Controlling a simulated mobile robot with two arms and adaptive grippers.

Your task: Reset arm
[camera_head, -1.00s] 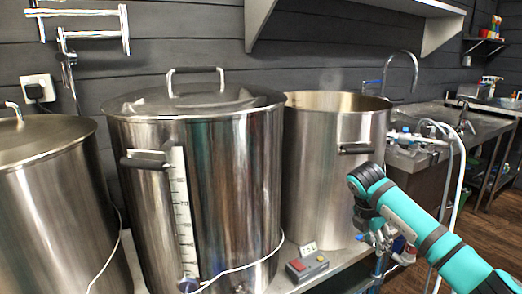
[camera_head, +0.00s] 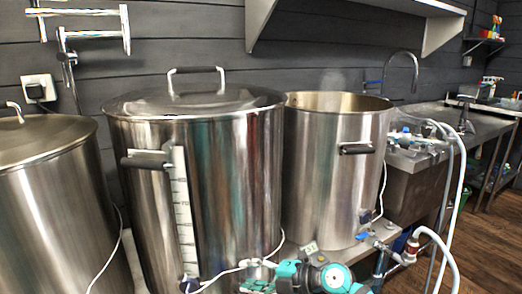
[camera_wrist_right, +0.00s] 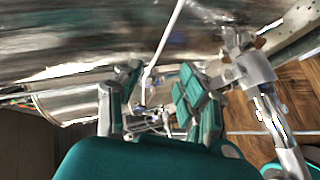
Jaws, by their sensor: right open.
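My right arm is low at the bottom centre of the head view, in front of the middle and right kettles. Its teal gripper (camera_head: 258,284) is partly cut off by the lower edge. In the right wrist view the gripper (camera_wrist_right: 158,78) has its two teal fingers apart, with no object held between them. A thin white cable shows beyond the gap, and I cannot tell its distance from the fingers. My left arm and gripper do not show.
A lidded steel kettle (camera_head: 225,180) stands in the middle, an open kettle (camera_head: 335,165) right of it, and another lidded kettle (camera_head: 50,200) at left. Hoses (camera_head: 463,175) and valves hang at right by the sink counter (camera_head: 485,127). Wooden floor (camera_head: 485,260) is clear at far right.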

